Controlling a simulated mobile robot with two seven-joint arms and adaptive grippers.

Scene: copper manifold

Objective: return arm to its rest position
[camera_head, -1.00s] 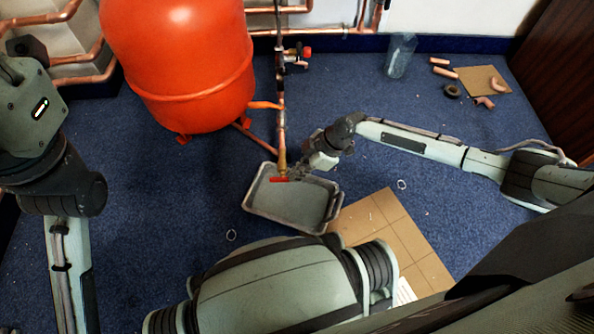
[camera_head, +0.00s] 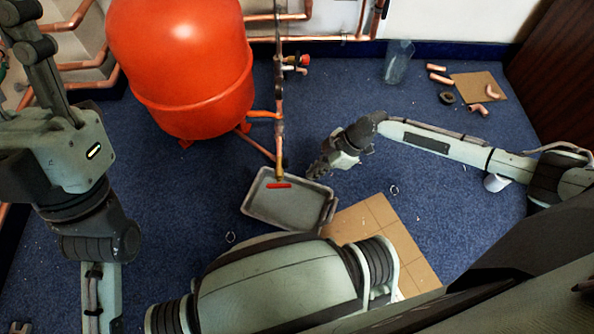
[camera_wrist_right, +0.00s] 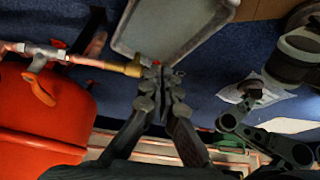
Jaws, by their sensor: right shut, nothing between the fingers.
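My right arm reaches in from the right in the head view. Its gripper (camera_head: 316,172) is shut and empty, just right of the brass pipe end (camera_head: 280,174) and above the tray's upper right corner. In the right wrist view the closed fingers (camera_wrist_right: 164,78) appear close to the brass fitting (camera_wrist_right: 133,67); I cannot tell the exact gap. A red bar-like piece (camera_head: 279,185) shows below the pipe end, over the tray; whether it is attached is unclear. My left gripper (camera_head: 28,38) is at the upper left edge, partly cut off, its opening unclear.
A grey tray (camera_head: 314,226) lies on the blue carpet beside a tan tiled board (camera_head: 385,232). A red tank (camera_head: 185,70) and copper pipes stand behind. A clear container (camera_head: 397,62) and loose copper elbows (camera_head: 479,109) are at upper right.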

